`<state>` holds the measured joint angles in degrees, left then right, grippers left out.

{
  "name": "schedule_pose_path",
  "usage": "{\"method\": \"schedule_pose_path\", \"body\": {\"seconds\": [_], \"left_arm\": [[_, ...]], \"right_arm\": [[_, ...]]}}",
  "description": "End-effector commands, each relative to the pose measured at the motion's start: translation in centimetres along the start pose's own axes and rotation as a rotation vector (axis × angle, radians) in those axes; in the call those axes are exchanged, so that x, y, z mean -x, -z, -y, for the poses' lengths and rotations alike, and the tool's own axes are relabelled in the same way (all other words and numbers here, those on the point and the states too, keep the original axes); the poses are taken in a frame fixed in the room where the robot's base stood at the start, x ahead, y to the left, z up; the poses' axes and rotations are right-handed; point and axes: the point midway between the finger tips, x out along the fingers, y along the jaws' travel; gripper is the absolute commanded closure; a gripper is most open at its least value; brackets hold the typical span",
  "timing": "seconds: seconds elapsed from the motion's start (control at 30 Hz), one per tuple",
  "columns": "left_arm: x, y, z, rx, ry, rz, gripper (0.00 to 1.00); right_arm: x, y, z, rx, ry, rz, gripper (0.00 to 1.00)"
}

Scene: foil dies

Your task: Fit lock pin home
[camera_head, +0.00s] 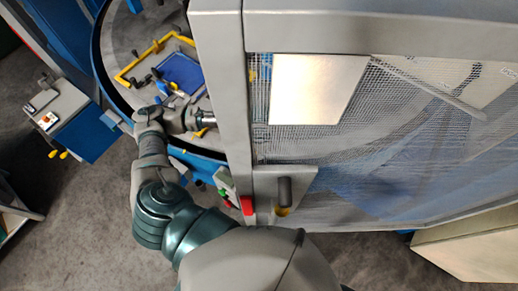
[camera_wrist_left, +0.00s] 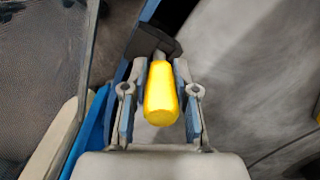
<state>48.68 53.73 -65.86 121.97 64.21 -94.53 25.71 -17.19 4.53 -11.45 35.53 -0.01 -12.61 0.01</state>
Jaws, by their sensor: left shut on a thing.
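The lock pin appears to be the piece with a rounded yellow handle (camera_wrist_left: 161,95) and a short grey shank in the left wrist view. My left gripper (camera_wrist_left: 160,72) is shut on this handle, with one finger on each side. The shank end meets a black block (camera_wrist_left: 150,40); I cannot tell whether it enters it or how deep. In the head view my left gripper (camera_head: 205,119) reaches over the round blue-rimmed table, and its fingertips are hidden behind the grey door post. The pin is not visible there. My right gripper is not in view.
A grey-framed mesh door (camera_head: 330,32) with a dark handle (camera_head: 284,191) fills the right, close to my arm. On the round table (camera_head: 98,62) lie a yellow frame (camera_head: 126,76) and a blue plate (camera_head: 183,72). Floor between is clear.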

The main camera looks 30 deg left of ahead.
Motion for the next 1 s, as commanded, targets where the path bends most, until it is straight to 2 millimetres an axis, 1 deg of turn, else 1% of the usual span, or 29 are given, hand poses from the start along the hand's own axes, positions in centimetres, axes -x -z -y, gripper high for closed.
{"method": "schedule_pose_path", "body": {"seconds": [0.9,0.93,0.97,1.0], "left_arm": [[-2.3,0.0,0.0,0.0,0.0,0.001,1.0],[-2.3,0.0,0.0,0.0,0.001,0.001,0.65],[-2.2,0.0,0.0,0.0,0.001,0.001,0.57],[-2.2,0.0,0.0,0.0,0.001,0.001,0.47]], "right_arm": [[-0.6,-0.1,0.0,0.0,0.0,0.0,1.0],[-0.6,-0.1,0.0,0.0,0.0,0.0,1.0],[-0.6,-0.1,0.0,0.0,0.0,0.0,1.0],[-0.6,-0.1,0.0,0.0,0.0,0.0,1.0]]}}
